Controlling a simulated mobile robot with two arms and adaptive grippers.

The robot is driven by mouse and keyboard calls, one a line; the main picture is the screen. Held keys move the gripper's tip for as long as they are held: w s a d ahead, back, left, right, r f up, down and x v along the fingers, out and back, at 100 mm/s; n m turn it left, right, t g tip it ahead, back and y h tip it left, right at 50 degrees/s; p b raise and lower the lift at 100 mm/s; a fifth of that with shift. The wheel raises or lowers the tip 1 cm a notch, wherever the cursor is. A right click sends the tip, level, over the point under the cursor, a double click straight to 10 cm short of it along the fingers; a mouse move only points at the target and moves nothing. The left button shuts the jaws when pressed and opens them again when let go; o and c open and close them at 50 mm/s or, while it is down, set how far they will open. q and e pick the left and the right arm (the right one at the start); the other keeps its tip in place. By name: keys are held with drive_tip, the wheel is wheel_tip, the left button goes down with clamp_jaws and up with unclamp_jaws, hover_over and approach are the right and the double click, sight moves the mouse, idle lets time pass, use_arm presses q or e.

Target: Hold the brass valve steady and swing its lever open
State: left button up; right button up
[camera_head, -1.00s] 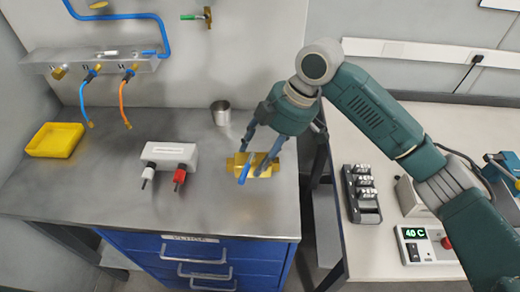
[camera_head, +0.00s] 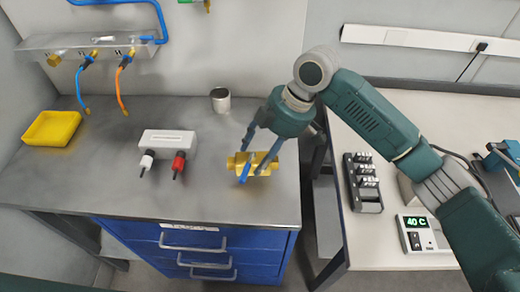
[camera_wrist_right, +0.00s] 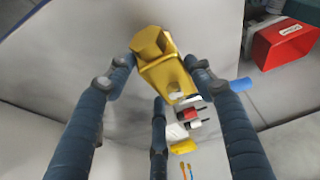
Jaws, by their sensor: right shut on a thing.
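The brass valve (camera_head: 265,170) lies on the grey bench top near its right edge. Its blue lever (camera_head: 244,173) points toward the front edge of the bench. My right gripper (camera_head: 262,168) reaches down over the valve with its fingers around the body, shut on it. In the right wrist view the brass valve (camera_wrist_right: 165,68) sits between the fingertips of my right gripper (camera_wrist_right: 160,70). A blue end, apparently of the lever (camera_wrist_right: 240,85), shows beside the right finger. Part of the valve is hidden behind the fingers. My left gripper is not in view.
A white box (camera_head: 168,138) with white and red plugs, a yellow tray (camera_head: 52,127) and a metal cup (camera_head: 220,99) stand on the bench. Blue drawers (camera_head: 200,240) are below. A second table (camera_head: 400,150) stands right, across a gap. The bench front is clear.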

drive_tip(key=shift+f+b, duration=0.5)
drive_tip(key=shift+f, duration=1.2)
